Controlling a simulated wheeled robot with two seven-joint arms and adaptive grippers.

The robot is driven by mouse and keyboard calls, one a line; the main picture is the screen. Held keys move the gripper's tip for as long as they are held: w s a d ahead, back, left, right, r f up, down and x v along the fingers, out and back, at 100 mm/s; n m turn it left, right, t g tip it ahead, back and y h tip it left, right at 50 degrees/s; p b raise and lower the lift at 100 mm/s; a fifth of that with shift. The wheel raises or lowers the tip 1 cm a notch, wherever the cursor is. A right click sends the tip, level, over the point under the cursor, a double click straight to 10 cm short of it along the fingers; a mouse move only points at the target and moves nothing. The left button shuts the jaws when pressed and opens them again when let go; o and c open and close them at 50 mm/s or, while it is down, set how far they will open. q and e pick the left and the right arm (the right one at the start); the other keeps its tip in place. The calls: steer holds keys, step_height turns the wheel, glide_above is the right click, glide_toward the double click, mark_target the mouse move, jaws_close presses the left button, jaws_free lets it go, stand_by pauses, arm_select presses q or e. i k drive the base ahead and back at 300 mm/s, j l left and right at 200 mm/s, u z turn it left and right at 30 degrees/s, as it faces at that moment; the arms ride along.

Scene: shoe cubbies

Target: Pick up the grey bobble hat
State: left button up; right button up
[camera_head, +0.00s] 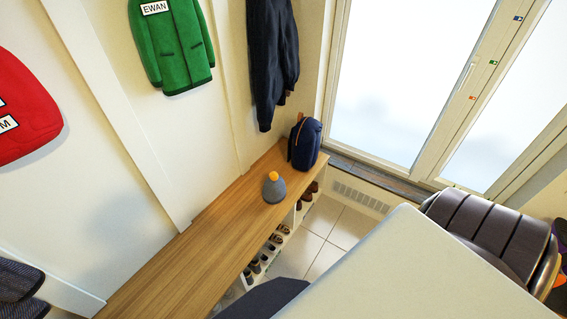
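The grey bobble hat (274,191) stands upright on the wooden bench top (205,235), toward its far end. It is a small grey dome with an orange bobble on top. Nothing is touching it from above. Neither of my grippers can be made out in the head view.
A navy backpack (305,143) stands on the bench just beyond the hat. Shoes (268,252) fill cubbies under the bench. A green coat (172,42) labelled EWAN, a dark coat (272,60) and a red garment (22,110) hang on the wall. The near bench top is clear.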

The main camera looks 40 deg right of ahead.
mark_target(274, 190)
steer(key=z, duration=1.1)
